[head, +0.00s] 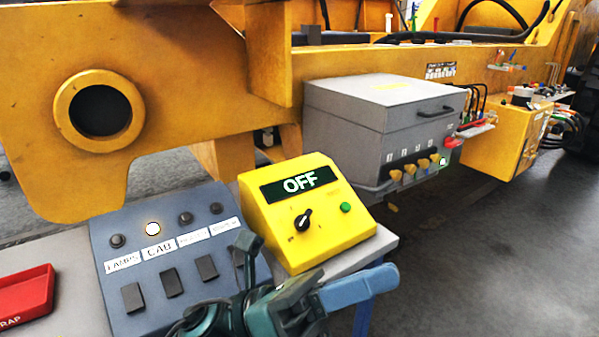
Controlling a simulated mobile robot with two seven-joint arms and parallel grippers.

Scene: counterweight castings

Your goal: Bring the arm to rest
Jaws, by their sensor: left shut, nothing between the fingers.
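My left gripper (248,243) is a dark teal shape at the lower middle of the head view. It is shut and empty. It stands in front of the right edge of the blue-grey switch panel (130,270) and the lower left of the yellow box (335,243). I cannot tell its exact gap to either one. The yellow box has a display reading OFF, a black knob (302,219) and a green button (345,208). My right gripper is not in view.
A red tray (24,296) lies at the left edge. Behind stands a large yellow machine frame (215,85) with a round opening. A grey case (345,110) with yellow knobs is at the centre right. Open dark floor (480,265) lies at the right.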

